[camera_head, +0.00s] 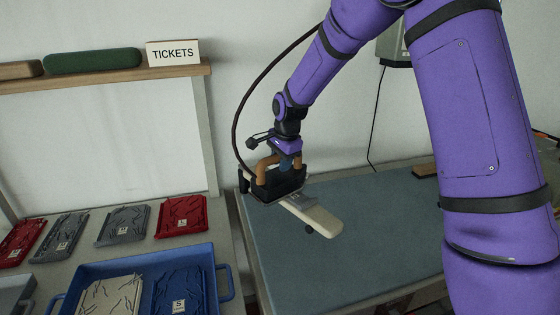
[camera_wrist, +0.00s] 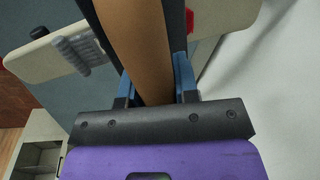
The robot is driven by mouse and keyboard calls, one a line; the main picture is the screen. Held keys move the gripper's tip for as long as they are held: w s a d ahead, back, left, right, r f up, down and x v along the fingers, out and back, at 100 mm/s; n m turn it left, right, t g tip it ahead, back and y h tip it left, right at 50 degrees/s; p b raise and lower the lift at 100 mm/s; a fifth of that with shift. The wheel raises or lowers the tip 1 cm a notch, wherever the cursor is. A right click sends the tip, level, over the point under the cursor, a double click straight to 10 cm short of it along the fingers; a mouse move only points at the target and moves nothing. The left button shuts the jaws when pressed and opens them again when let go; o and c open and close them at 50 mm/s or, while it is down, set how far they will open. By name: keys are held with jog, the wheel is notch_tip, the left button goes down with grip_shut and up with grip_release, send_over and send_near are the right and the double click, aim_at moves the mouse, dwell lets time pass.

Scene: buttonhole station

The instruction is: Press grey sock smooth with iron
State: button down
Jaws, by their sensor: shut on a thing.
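My gripper (camera_head: 288,160) is shut on the brown handle of the iron (camera_head: 276,188). The handle also fills the middle of the wrist view (camera_wrist: 138,45), between my blue fingers (camera_wrist: 157,78). The iron's dark body is over the upper-left part of a narrow cream board (camera_head: 322,222). A small grey piece, which looks like the grey sock (camera_head: 298,201), lies on the board, partly hidden by the iron. The grey piece shows on the board in the wrist view (camera_wrist: 82,52). I cannot tell whether the iron touches it.
The board is over a blue-grey table (camera_head: 375,230) with much free room at right. A blue tray (camera_head: 225,283) holds a cream and a blue wrinkled piece. Red (camera_head: 181,216) and grey (camera_head: 122,226) pieces lie behind it. A cord runs up from the iron.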

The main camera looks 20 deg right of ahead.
jog(key=shift+s+d+r, duration=0.1)
jog(key=shift+s+d, duration=0.15)
jog(key=shift+s, duration=0.35)
jog(key=shift+s+d, duration=0.25)
jog(key=shift+s, duration=0.3)
jog(key=shift+s+d+r, duration=0.1)
jog(key=shift+s+d, duration=0.15)
jog(key=shift+s, duration=0.35)
dwell(0.4)
jog(key=shift+w+a+f, duration=0.1)
jog(key=shift+w+a, duration=0.1)
jog(key=shift+w, duration=0.25)
jog(key=shift+w+a+f, duration=0.1)
jog(key=shift+w+a, duration=0.1)
jog(key=shift+w, duration=0.25)
dwell(0.4)
jog(key=shift+w+a, duration=0.35)
jog(key=shift+w, duration=0.5)
jog(key=shift+w+a, duration=0.4)
jog(key=shift+w, duration=0.5)
jog(key=shift+w+a, duration=0.35)
jog(key=shift+w, duration=0.5)
dwell(0.4)
jog(key=shift+r, duration=0.1)
notch_tip(320, 180, up, 6)
dwell(1.1)
